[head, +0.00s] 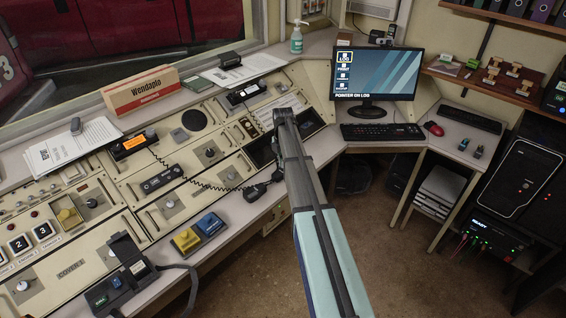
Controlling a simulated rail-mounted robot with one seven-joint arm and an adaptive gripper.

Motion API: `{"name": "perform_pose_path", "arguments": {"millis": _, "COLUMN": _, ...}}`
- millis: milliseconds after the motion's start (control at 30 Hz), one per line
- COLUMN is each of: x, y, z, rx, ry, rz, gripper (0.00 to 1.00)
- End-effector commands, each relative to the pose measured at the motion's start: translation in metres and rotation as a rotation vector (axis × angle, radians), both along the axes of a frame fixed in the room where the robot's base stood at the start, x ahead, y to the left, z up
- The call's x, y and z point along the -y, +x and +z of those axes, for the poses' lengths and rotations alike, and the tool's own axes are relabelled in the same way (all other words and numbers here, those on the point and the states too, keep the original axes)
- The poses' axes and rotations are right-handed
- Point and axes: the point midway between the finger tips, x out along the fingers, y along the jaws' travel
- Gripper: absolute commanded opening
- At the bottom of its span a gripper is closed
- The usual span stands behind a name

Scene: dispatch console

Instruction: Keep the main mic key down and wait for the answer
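A black hand-held piece (256,191), which looks like a microphone, lies at the console's front edge, just left of my arm. Its coiled cord leads to a radio unit with an orange display (133,143). A yellow key block (187,241) and a blue key block (210,225) sit side by side at the console's front edge. I cannot tell which control is the main mic key, or whether any key is down. My arm rises from the bottom middle towards the console's right part.
The sloped console (105,215) carries knobs, switches and a handset unit (123,277). A monitor (376,75) showing "POINTER ON LOG" stands in the corner, with a keyboard (382,132) and red mouse (433,128). Open floor lies right of my arm.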

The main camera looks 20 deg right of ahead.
Motion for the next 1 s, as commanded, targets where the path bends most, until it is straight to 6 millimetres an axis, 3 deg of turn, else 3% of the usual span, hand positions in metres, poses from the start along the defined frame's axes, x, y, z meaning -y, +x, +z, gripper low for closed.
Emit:
{"name": "perform_pose_path", "arguments": {"millis": 33, "x": -0.002, "y": -0.006, "z": -0.011, "rx": -0.017, "ry": 0.006, "rz": 0.001, "gripper": 0.0}}
{"name": "perform_pose_path", "arguments": {"millis": 267, "x": -0.003, "y": -0.006, "z": 0.002, "rx": -0.014, "ry": 0.005, "rz": 0.001, "gripper": 0.0}}
{"name": "perform_pose_path", "arguments": {"millis": 800, "x": -0.003, "y": -0.002, "z": 0.104, "rx": 0.006, "ry": -0.001, "rz": 0.003, "gripper": 0.0}}
{"name": "perform_pose_path", "arguments": {"millis": 1000, "x": -0.003, "y": -0.002, "z": 0.131, "rx": 0.004, "ry": 0.0, "rz": 0.003, "gripper": 0.0}}
